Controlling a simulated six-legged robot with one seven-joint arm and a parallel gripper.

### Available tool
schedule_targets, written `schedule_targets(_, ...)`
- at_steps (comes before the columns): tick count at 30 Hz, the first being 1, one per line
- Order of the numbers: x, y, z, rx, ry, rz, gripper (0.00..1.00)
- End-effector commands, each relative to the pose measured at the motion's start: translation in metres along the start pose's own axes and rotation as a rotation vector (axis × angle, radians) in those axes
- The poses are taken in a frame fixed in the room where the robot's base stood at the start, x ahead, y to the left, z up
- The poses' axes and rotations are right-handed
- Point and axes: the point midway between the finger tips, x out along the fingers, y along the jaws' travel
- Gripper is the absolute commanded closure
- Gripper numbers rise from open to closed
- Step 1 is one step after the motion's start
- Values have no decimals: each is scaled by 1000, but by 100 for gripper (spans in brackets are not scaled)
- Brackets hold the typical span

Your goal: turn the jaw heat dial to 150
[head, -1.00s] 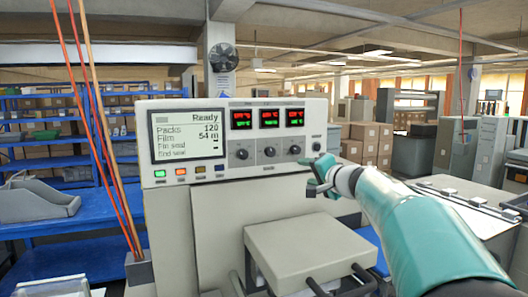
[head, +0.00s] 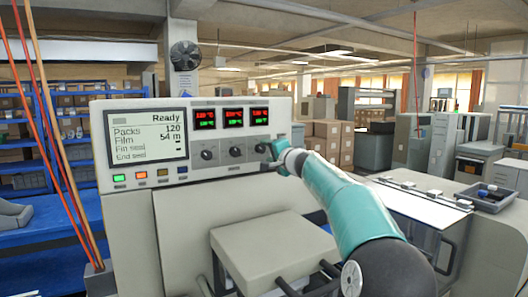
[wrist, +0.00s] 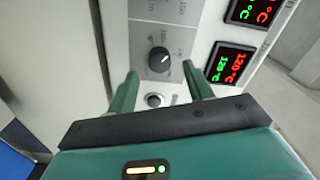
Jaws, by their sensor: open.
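The control panel (head: 150,179) carries three black dials in a row under three red-and-green displays. My gripper (head: 268,155) is at the panel's right end, by the rightmost dial (head: 261,148), which it partly covers in the head view. In the wrist view that dial (wrist: 158,60) is a black knob with a white pointer mark on a grey plate. The nearest display (wrist: 231,63) shows 120 °C in red and 120 in green. The dial's label is unreadable.
A screen (head: 148,137) reads Ready, with several coloured buttons below. A grey box-shaped cover (head: 270,245) stands below the panel. A tray (head: 490,197) sits at the right.

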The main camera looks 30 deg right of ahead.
Motion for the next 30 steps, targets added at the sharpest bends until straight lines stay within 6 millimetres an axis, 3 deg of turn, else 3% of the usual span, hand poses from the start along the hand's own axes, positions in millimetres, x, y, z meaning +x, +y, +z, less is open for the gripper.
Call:
schedule_targets(7,29,0,2,1,-2,-1,48)
schedule_targets(17,33,0,1,0,-1,1,48)
schedule_targets(24,32,0,1,0,-1,1,93)
schedule_targets(30,32,0,1,7,-1,1,93)
